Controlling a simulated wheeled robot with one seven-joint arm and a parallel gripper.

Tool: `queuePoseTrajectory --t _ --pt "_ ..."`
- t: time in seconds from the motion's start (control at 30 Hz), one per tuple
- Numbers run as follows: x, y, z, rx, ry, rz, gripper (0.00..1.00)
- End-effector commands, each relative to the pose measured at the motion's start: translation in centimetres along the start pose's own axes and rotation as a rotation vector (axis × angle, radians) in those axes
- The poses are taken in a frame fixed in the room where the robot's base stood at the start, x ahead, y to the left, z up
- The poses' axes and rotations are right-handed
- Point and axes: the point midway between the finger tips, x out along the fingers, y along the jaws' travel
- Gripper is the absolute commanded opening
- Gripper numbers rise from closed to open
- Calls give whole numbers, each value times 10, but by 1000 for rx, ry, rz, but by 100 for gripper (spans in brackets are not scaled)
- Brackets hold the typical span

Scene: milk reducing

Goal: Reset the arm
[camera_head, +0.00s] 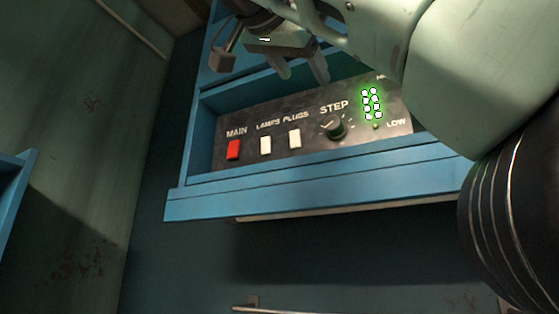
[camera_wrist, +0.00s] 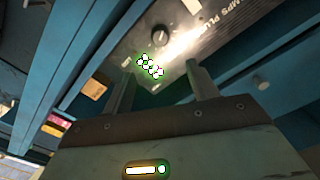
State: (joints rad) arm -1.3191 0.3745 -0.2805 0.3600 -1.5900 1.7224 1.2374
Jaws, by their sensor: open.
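My gripper (camera_head: 302,75) is at the top of the head view, in front of the upper part of a black control panel (camera_head: 203,156). Its two fingers are apart, with nothing between them. In the wrist view my gripper (camera_wrist: 163,92) also shows two spread fingers, with the panel (camera_wrist: 192,12) beyond them. My arm covers the upper right of the head view and hides part of what is behind it. The panel has a red MAIN switch (camera_head: 233,150), two white switches (camera_head: 280,142), a STEP knob (camera_head: 334,127) and a green-lit display (camera_head: 371,103).
The panel sits recessed in a blue frame with a protruding lower ledge (camera_head: 300,188). A blue edge (camera_head: 15,195) stands at the far left. A thin rail (camera_head: 275,310) runs along the bottom. The dark wall below the ledge looks clear. A yellow-and-red item (camera_wrist: 92,88) shows in the wrist view.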

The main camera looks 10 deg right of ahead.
Motion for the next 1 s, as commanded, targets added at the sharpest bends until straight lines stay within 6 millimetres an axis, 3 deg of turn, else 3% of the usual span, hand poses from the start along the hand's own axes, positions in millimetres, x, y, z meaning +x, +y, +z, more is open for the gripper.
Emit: queuePoseTrajectory --t 0.47,0.57,0.67,0.77,0.87,1.0 --pt "1 0 0 -2 -1 0 59" --pt "6 -6 10 -49 -15 -12 59" --pt "21 -21 41 -191 -67 -53 59" --pt "41 -37 97 -409 -163 -124 59" --pt "56 -39 164 -640 -290 -210 59" --pt "65 -17 259 -917 -486 -334 59"
